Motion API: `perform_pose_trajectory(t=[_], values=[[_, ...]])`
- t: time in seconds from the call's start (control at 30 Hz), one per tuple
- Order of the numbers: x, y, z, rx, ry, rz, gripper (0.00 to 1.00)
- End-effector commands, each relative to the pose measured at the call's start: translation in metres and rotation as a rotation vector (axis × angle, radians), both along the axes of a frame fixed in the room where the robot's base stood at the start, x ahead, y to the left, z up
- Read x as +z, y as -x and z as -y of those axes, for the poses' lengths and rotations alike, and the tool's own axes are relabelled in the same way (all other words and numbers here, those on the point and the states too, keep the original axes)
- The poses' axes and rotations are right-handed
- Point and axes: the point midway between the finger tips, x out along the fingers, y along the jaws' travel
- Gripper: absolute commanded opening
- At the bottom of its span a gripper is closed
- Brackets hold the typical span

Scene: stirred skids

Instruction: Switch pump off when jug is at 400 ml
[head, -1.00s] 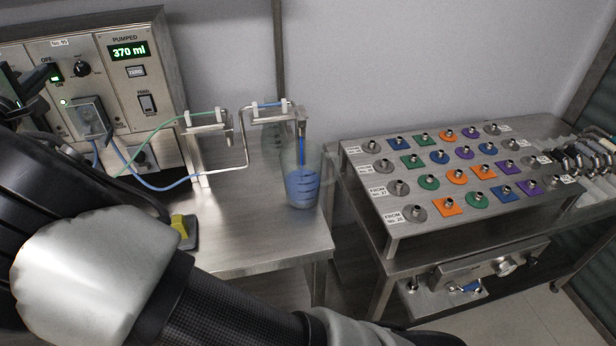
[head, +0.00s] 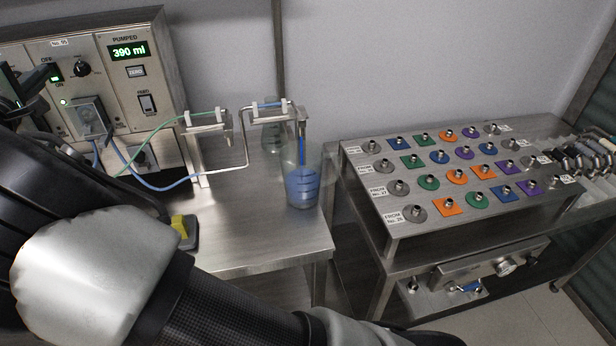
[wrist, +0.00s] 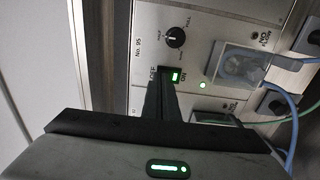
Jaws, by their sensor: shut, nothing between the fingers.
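The pump panel (head: 88,18) stands at the left in the head view, and its display (head: 129,52) reads 390 ml. The green-lit OFF/ON switch (head: 56,73) sits on it, and also shows in the wrist view (wrist: 175,77). A green lamp (wrist: 203,85) beside it is lit. The clear jug (head: 301,185) stands under the spout, with blue liquid in its lower part and a blue stream entering it. My gripper (wrist: 160,88) is shut and empty, its fingertips close to the switch; I cannot tell whether they touch it. In the head view my arm partly hides it.
A blue tube (head: 165,187) and a green tube (head: 150,138) run from the pump to the clamped metal pipes. A yellow-and-grey object (head: 186,231) lies on the bench near my arm. A steel rack of coloured fittings (head: 400,226) stands to the right.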

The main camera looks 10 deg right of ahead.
Motion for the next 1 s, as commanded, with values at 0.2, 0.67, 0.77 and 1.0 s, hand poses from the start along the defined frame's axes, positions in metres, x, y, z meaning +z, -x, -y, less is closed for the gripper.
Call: perform_pose_trajectory(t=[0.2,0.67,0.77,1.0], values=[[0.000,0.000,0.000,0.000,0.000,0.000,0.00],[0.000,-0.010,0.000,-0.001,0.000,-0.001,0.00],[0.000,-0.013,0.000,0.000,0.000,0.000,0.00],[-0.001,-0.013,0.000,0.001,0.000,0.000,0.00]])
